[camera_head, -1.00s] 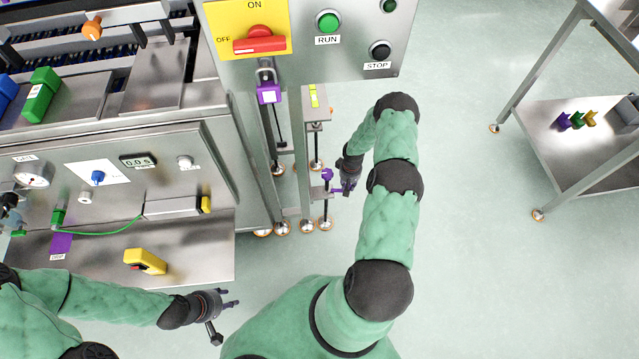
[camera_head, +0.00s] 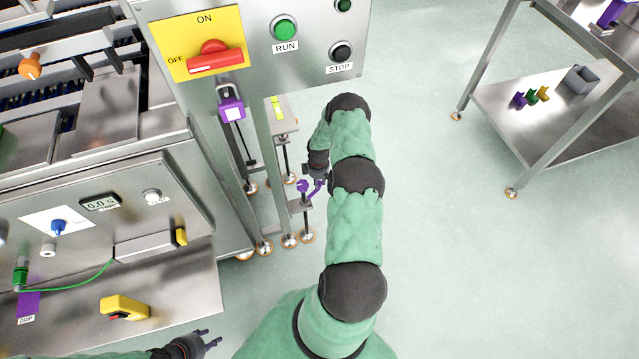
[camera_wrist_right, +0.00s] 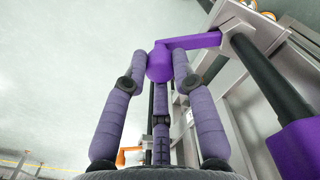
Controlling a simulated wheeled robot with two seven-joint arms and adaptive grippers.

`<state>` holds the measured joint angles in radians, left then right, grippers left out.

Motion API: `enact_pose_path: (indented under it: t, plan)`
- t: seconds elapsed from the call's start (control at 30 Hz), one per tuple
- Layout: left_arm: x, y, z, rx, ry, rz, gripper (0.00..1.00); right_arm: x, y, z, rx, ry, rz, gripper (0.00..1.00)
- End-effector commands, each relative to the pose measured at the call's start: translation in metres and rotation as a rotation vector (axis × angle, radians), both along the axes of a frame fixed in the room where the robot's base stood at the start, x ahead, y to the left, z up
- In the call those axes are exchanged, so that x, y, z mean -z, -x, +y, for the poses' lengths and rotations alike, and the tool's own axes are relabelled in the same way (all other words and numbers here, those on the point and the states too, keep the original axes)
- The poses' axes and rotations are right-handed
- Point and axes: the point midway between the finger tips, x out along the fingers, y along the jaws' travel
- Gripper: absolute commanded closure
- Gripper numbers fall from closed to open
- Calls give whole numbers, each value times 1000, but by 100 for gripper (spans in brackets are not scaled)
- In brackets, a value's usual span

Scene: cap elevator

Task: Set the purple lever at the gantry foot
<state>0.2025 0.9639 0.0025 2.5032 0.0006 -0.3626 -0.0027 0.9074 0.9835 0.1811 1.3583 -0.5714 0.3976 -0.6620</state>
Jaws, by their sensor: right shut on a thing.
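The purple lever (camera_head: 318,187) sits low at the gantry foot in the head view, with its purple hub (camera_head: 302,186) beside a steel post. My right gripper (camera_head: 314,174) is at the lever's outer end. In the right wrist view the lever's arm (camera_wrist_right: 197,42) runs left from the bracket to a round knob (camera_wrist_right: 159,64). My right gripper (camera_wrist_right: 160,60) is shut on this knob, with a finger on each side. My left gripper (camera_head: 211,338) is open and empty near the bottom edge of the head view, away from the lever.
Steel gantry posts (camera_head: 276,175) on round feet stand left of my right arm. A control panel (camera_head: 310,62) with a red switch is above. A yellow device (camera_head: 125,308) lies on the bench. A steel cart (camera_head: 570,135) stands right, with clear floor between.

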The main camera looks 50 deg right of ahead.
Motion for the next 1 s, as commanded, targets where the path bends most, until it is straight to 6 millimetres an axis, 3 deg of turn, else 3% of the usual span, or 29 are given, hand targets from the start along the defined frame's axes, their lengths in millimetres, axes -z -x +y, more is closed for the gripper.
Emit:
enact_pose_path:
  t: [0.57,0.6,0.67,0.7,1.0]
  plan:
    - [2,0,0,0,0,0,60,1,-3,2,-41,-2,-1,100]
    - [2,0,0,0,0,0,60,1,-3,2,-41,-2,-1,70]
    - [2,0,0,0,0,0,60,1,-3,2,-40,-2,-1,53]
    - [2,0,0,0,0,0,60,1,-3,2,-40,-1,-1,49]
    - [1,0,0,0,0,0,60,0,-2,1,-36,-1,0,49]
